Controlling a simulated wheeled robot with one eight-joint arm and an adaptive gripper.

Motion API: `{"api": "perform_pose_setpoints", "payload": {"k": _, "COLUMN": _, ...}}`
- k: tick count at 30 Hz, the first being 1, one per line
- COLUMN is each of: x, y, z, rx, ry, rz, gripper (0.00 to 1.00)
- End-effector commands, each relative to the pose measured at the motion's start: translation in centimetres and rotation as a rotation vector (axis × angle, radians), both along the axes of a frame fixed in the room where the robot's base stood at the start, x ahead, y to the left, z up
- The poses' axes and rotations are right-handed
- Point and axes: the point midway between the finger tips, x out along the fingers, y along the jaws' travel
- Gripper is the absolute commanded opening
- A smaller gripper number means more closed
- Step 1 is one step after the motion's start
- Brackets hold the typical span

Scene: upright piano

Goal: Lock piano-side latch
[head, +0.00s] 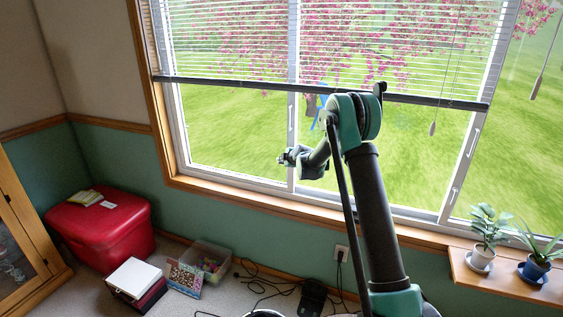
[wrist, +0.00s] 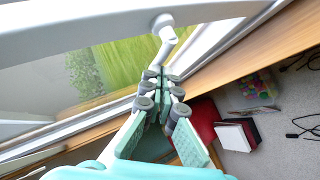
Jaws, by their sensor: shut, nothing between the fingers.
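In the wrist view, a white lever-shaped window latch (wrist: 166,34) projects from the white window frame (wrist: 70,22). Its lower end is just ahead of my fingertips. My gripper (wrist: 162,76) has its green-padded fingers together with nothing held. I cannot tell whether the tips touch the latch. In the head view my gripper (head: 283,158) is in front of the window, beside the white middle upright (head: 292,105). Pale vertical fittings show on this upright and on the right upright (head: 466,155). No piano is visible, so I cannot tell which fitting is on its side.
Blinds (head: 215,40) hang over the window's upper part. A wooden sill (head: 250,200) runs below. A red chest (head: 110,235), a white box (head: 133,277) and a clear bin (head: 208,262) are on the floor at left. Potted plants (head: 488,228) stand on a ledge at right.

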Motion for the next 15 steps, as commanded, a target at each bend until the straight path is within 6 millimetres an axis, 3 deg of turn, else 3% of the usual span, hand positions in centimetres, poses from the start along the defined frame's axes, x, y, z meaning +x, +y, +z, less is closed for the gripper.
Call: {"api": "perform_pose_setpoints", "payload": {"k": 15, "x": 0.07, "y": 0.37, "z": -0.52, "rx": -0.174, "ry": 0.056, "rz": 0.002, "gripper": 0.0}}
